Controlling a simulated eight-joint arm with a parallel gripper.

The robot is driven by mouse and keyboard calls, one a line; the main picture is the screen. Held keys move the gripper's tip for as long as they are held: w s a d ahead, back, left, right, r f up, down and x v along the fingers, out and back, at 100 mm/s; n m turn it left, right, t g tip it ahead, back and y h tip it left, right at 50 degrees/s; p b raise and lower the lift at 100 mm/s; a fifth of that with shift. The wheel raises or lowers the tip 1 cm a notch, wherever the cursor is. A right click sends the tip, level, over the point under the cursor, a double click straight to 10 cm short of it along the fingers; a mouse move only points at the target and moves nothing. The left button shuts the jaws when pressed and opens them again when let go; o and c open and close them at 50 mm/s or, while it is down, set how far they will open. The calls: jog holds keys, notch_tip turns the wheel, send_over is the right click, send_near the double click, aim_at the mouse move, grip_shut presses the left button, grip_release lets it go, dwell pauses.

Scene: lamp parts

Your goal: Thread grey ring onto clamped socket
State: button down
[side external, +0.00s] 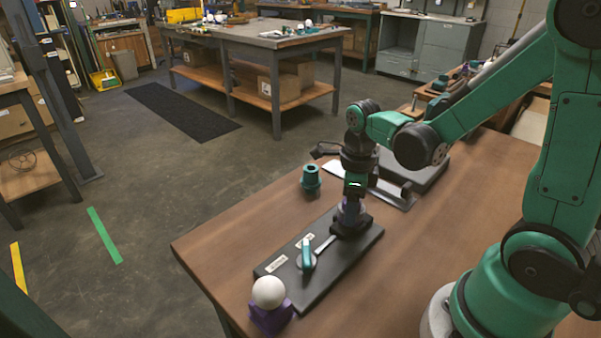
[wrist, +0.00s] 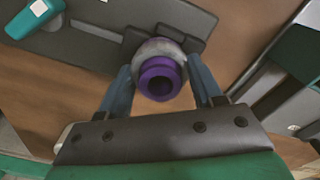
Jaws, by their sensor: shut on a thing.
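The purple socket (wrist: 160,78) stands at the clamp end of a dark base plate (side external: 281,268), its open top facing the wrist camera. The grey ring (wrist: 157,47) lies around the socket, below its purple rim. My gripper (wrist: 159,67) has a blue finger on each side of the ring and is shut on it. In the side view my gripper (side external: 351,207) points down over the clamp, hiding most of the socket and ring. How far down the ring sits is unclear. The teal clamp lever (side external: 307,255) is on the same plate, also seen in the wrist view (wrist: 35,18).
A white ball on a purple holder (side external: 268,294) stands at the table's near corner. A teal part (side external: 311,179) stands behind the plate. A grey tray (side external: 396,192) lies behind and right of my gripper. The table right of the plate is clear.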

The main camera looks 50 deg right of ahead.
jog(key=m, duration=0.6)
jog(key=shift+c, duration=1.3)
grip_release()
jog(key=n, duration=0.6)
jog(key=shift+n, duration=0.3)
